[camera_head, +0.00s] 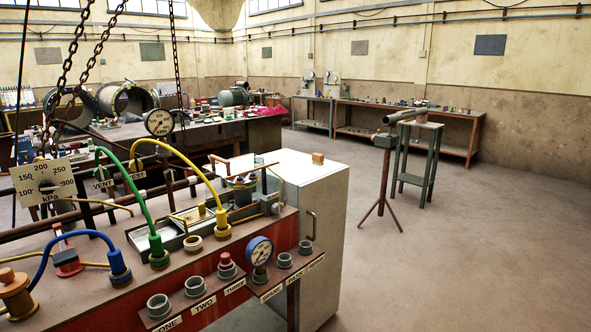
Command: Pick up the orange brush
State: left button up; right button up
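I cannot make out a clear orange brush. A small orange-brown block (318,158) sits on top of the pale cabinet (322,215); it is too small to tell whether it is the brush. Neither of my grippers shows in the head view.
A bench (85,305) with green, yellow and blue hoses, gauges and labelled sockets fills the lower left. Chains hang above it. A tripod pipe stand (383,185) and a narrow green table (416,150) stand at right. Open floor (480,260) lies at lower right.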

aim_at(318, 159)
jog(key=i+l+z, duration=0.3)
jog(key=i+z, duration=0.25)
jog(key=i, duration=0.2)
jog(key=i+l+z, duration=0.15)
jog(key=i, duration=0.55)
jog(key=i+l+z, duration=0.15)
jog(key=i, duration=0.5)
jog(key=i+l+u, duration=0.1)
jog(key=i+u, duration=0.35)
jog(key=i+l+u, duration=0.3)
jog(key=i+u, duration=0.15)
jog(key=i+l+u, duration=0.65)
jog(key=u, duration=0.2)
